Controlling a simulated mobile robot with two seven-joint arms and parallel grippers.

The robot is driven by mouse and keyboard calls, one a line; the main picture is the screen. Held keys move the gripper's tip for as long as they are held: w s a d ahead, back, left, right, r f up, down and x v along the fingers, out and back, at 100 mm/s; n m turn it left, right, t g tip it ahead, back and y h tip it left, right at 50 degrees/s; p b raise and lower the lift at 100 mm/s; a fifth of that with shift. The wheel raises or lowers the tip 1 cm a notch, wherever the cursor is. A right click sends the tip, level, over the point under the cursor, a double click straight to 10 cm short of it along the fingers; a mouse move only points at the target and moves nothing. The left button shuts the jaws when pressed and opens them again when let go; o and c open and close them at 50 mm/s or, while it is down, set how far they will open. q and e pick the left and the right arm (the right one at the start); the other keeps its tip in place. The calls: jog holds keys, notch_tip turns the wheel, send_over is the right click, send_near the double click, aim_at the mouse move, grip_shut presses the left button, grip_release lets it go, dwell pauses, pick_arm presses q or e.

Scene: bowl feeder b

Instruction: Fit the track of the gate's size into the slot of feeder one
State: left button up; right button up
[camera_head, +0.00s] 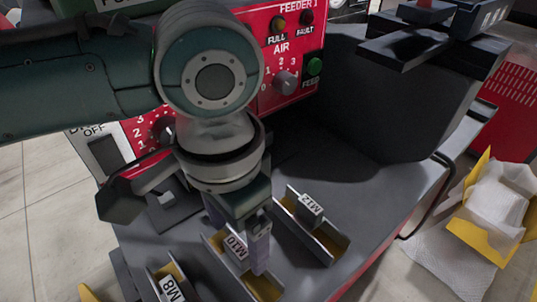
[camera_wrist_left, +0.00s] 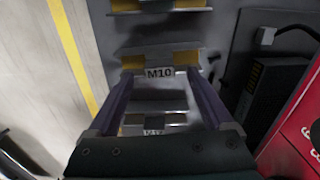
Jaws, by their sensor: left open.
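Three channel-shaped tracks with yellow inner faces lie on the grey deck: M8 (camera_head: 172,288), M10 (camera_head: 236,246) and M12 (camera_head: 325,240). My left gripper (camera_head: 238,232) is open and points down at the M10 track. Its purple fingers partly cover that track. In the left wrist view the M10 label (camera_wrist_left: 160,72) shows between the fingertips of my left gripper (camera_wrist_left: 160,82); I cannot tell whether they touch the track. Feeder one's red panel (camera_head: 300,62) stands behind my arm. I cannot make out its slot or the gate's size. My right gripper is not in view.
A large dark block (camera_head: 365,95) stands on the deck at the back right. A yellow box with white paper (camera_head: 495,200) lies right of the deck. A red cabinet (camera_head: 510,120) stands at the right edge. The deck right of the M12 track is clear.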

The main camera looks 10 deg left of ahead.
pick_arm(q)
notch_tip(320, 180, down, 3)
jog(key=shift+r, duration=0.1)
grip_shut()
dwell(0.7)
